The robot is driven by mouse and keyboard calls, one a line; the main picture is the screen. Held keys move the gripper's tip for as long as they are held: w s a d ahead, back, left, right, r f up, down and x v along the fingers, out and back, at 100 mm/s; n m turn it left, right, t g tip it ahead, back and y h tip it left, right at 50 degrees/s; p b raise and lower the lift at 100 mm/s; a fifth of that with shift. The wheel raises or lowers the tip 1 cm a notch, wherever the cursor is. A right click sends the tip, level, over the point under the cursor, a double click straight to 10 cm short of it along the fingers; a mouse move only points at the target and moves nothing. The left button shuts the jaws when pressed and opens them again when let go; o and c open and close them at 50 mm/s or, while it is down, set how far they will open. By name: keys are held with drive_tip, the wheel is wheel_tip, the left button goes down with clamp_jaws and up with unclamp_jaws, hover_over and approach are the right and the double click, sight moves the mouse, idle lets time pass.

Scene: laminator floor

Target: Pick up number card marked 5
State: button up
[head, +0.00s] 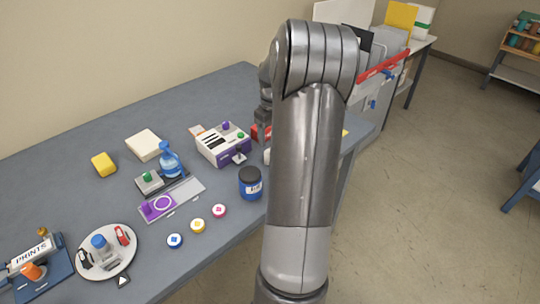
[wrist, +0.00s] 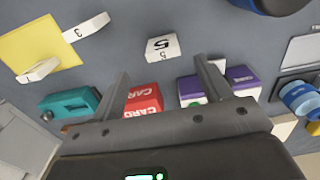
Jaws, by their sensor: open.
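The number card marked 5 (wrist: 163,48) is a small white block with a black 5 on its top and front, lying on the grey table in the wrist view. My gripper (wrist: 162,68) is open and empty. In the wrist view, the card shows just past the fingertips, between their lines; I cannot tell the height gap. In the head view my arm hides most of the gripper and I cannot make out the card. Similar white cards marked 3 (wrist: 86,27) and 1 (wrist: 38,71) lie to the left, at a yellow pad (wrist: 38,44).
A red box lettered CARD (wrist: 143,101), a purple and white box (wrist: 238,78) and a teal tool (wrist: 70,103) stand close around the fingers. A dark blue jar (head: 250,184) stands nearby. Bare table surrounds the 5 card.

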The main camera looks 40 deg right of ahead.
drive_tip(key=f, duration=0.9)
drive_tip(key=shift+w+a, duration=0.2)
drive_tip(key=shift+c, duration=0.3)
drive_tip(key=shift+r, duration=0.1)
drive_tip(key=c, duration=1)
